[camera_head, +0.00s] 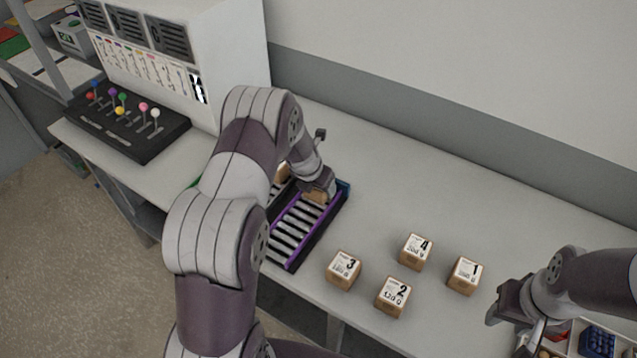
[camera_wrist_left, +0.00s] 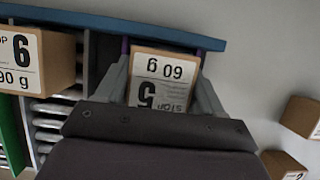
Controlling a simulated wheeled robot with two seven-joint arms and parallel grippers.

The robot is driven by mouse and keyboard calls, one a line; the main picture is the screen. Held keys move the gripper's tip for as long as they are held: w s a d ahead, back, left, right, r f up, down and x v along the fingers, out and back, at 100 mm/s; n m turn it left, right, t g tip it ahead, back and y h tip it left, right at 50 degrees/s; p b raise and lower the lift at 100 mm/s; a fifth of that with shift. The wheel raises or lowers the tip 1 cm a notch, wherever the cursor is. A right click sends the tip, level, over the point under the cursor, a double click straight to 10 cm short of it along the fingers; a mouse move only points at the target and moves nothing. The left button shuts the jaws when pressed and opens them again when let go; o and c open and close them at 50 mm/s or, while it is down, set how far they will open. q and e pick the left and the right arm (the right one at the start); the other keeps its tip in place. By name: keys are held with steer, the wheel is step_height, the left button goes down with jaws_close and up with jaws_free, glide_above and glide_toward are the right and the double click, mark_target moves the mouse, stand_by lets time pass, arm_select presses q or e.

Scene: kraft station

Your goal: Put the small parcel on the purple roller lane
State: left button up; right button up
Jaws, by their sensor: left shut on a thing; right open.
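The small parcel (camera_wrist_left: 160,78) is a brown box with a white label reading 5 and 60 g, upside down in the left wrist view. My left gripper (camera_head: 323,184) is shut on it, a finger on each side. In the head view, the parcel (camera_head: 317,197) is at the far end of the purple roller lane (camera_head: 273,222), close to the blue end bar. I cannot tell whether it touches the rollers. My left arm hides part of the lanes. My right gripper (camera_head: 514,303) is open and empty at the lower right.
Boxes marked 3 (camera_head: 343,270), 4 (camera_head: 416,251), 2 (camera_head: 393,297) and 1 (camera_head: 464,275) stand on the table right of the lane. A box marked 6 (camera_wrist_left: 22,60) sits on the neighbouring lane. A black lever panel (camera_head: 125,125) is at left. The table's back right is clear.

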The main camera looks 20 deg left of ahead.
arm_select(q)
steer(key=shift+f, duration=0.2)
steer(key=o, duration=1.2)
steer(key=shift+a, duration=0.1)
steer(key=shift+d+r, duration=0.1)
steer(key=shift+d, duration=0.1)
steer(key=shift+r, duration=0.25)
steer(key=p+v, duration=0.1)
steer(key=v, duration=1.1)
steer(key=shift+s, duration=0.2)
